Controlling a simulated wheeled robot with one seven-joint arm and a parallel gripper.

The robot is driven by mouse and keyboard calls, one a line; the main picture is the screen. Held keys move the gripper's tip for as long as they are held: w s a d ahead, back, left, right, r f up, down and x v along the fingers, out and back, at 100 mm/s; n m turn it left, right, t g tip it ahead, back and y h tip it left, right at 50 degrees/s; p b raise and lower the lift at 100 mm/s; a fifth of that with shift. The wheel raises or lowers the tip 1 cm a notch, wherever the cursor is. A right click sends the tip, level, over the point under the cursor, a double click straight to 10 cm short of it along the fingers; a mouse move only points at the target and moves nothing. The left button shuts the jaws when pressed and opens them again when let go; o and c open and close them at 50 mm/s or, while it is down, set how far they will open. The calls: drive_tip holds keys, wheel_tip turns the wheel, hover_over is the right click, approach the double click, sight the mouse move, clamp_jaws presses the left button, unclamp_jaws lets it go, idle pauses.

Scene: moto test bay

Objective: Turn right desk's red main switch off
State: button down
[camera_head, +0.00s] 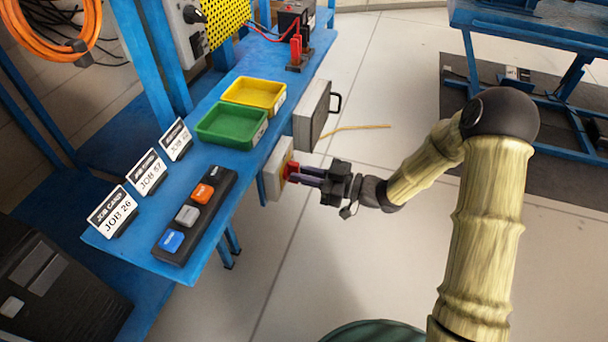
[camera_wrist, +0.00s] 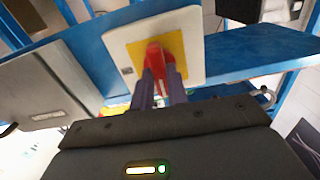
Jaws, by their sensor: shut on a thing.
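The red main switch (camera_wrist: 155,57) sits on a yellow plate on a pale switch box (camera_wrist: 190,37). In the head view the red switch (camera_head: 293,168) and its box (camera_head: 272,175) are on the front side of the blue desk (camera_head: 175,258). My gripper (camera_head: 299,174) reaches in from the right, its fingers shut on the red switch. In the wrist view my gripper (camera_wrist: 160,88) has one finger on each side of the red handle. The handle appears roughly upright in the wrist view, and its lower part is hidden between the fingers.
A grey case with a black handle (camera_head: 312,115) hangs on the desk front beside the box. On the desk are a green tray (camera_head: 205,132), a yellow tray (camera_head: 250,83), a button strip (camera_head: 168,252) and several job cards (camera_head: 112,222).

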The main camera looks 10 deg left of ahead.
drive_tip(key=shift+d, duration=0.1)
drive_tip(key=shift+f, duration=0.1)
idle(0.3)
drive_tip(key=c, duration=1.4)
unclamp_jaws()
drive_tip(key=d+p, duration=0.1)
drive_tip(key=d, duration=0.4)
drive_tip(key=s+d+p, duration=0.1)
drive_tip(key=d, duration=0.5)
drive_tip(key=d+p, duration=0.1)
drive_tip(key=d, duration=0.5)
drive_tip(key=shift+s+d, duration=0.15)
